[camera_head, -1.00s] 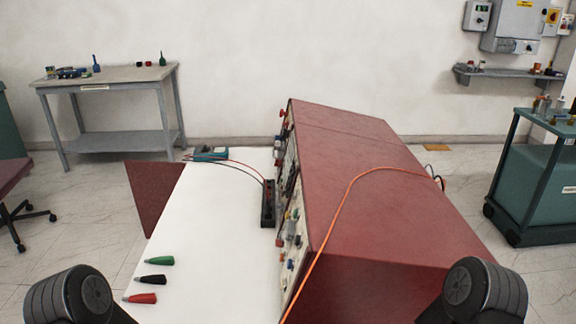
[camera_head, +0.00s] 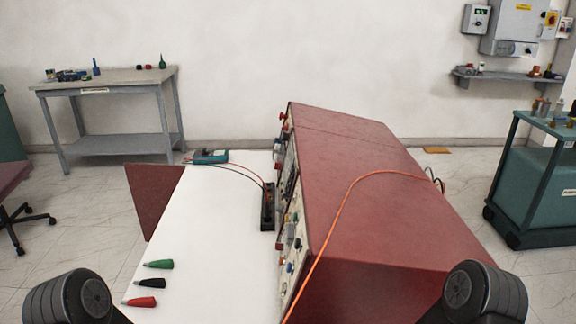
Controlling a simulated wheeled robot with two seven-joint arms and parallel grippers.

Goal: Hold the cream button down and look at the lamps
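I cannot tell at this angle which one is the cream button or whether any lamp is lit. My arms show only as dark rounded links at the bottom left and bottom right corners. Neither gripper is in view.
A teal meter (camera_head: 211,157) with leads sits at the back, near a black strip (camera_head: 268,206). An orange cable (camera_head: 342,207) crosses the cabinet top. The middle of the white top is clear.

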